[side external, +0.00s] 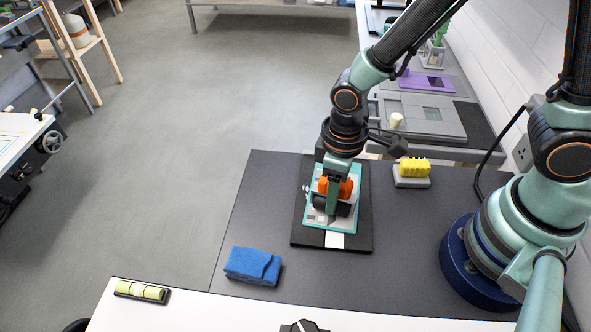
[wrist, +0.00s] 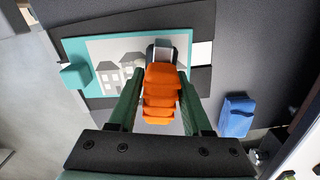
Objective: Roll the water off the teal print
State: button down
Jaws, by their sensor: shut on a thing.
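The teal print (side external: 313,222) lies flat on a black board (side external: 365,212) on the dark bench mat. It has a teal border and grey house shapes, and it shows in the wrist view (wrist: 102,45). My gripper (side external: 334,201) is over the print, shut on the ribbed orange handle (wrist: 160,95) of a roller, with one finger on each side. The roller's dark head (wrist: 162,52) is over the print's picture; I cannot tell whether it touches. My gripper and the roller hide part of the print. A teal block (wrist: 76,76) sits at the print's edge.
A white strip (side external: 334,240) shows at the board's near end. A folded blue cloth (side external: 253,265) lies front left, and a yellow ribbed block on a grey base (side external: 412,170) stands to the right. A spirit level (side external: 141,291) lies on the white surface. The mat around the board is mostly clear.

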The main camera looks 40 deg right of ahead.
jog(key=shift+w+d, duration=0.35)
jog(key=shift+d, duration=0.1)
jog(key=shift+w+d, duration=0.1)
jog(key=shift+w+d, duration=0.35)
jog(key=shift+d, duration=0.05)
dwell(0.3)
jog(key=shift+w+d, duration=0.4)
jog(key=shift+d, duration=0.05)
jog(key=shift+d, duration=0.1)
jog(key=shift+w+d, duration=0.4)
jog(key=shift+w+d, duration=0.4)
jog(key=shift+d, duration=0.1)
